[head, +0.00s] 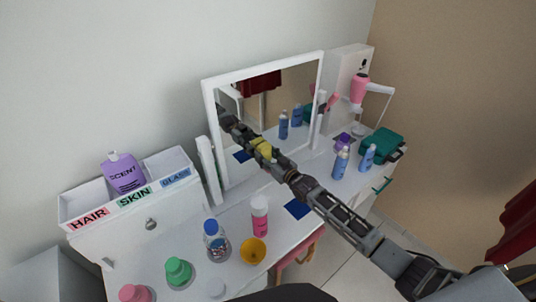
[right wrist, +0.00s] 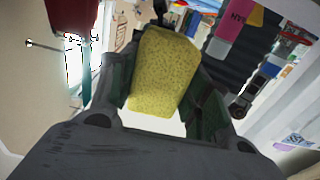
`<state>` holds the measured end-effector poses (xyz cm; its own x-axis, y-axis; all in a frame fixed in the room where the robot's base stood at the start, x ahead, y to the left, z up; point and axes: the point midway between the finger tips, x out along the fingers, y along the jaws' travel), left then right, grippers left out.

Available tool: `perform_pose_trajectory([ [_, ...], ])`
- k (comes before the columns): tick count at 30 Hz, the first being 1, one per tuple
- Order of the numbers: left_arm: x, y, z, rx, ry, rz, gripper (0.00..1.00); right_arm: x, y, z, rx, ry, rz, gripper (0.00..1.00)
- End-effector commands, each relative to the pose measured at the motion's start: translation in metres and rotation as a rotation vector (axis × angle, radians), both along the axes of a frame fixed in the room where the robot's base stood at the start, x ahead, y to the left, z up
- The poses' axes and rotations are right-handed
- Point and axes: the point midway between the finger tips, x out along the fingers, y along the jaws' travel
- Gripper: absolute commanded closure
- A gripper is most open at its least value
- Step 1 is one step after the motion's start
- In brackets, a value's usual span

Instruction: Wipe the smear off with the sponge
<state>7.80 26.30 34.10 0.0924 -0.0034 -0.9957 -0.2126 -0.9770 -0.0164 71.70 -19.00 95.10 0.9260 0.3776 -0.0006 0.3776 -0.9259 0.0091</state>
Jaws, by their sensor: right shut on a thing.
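My right gripper (head: 271,156) is shut on a yellow sponge (head: 264,150) in front of the white-framed mirror (head: 212,98). The sponge is at or very near the glass, and its reflection and my arm's run on beyond it. I cannot tell whether it touches. In the right wrist view the sponge (right wrist: 163,65) stands between the two dark fingers of the gripper (right wrist: 163,88). I cannot make out a smear on the glass; the arm and sponge cover part of it. My left gripper is not in view.
A labelled organizer (head: 182,165) with a purple bottle (head: 123,172) stands left. Blue bottles (head: 340,164) and a teal case (head: 382,144) stand right.

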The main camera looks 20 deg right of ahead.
Motion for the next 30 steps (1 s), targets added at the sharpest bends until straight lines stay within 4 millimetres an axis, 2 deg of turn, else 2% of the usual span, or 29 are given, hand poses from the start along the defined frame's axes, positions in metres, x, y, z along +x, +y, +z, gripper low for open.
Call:
perform_pose_trajectory([
  [11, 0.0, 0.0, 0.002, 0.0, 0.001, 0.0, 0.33, -0.002, 0.006, 0.001, 0.001, -0.001, 0.004, 0.82],
  [30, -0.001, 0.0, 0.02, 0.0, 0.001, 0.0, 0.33, -0.015, 0.033, 0.001, 0.002, -0.001, 0.002, 0.82],
])
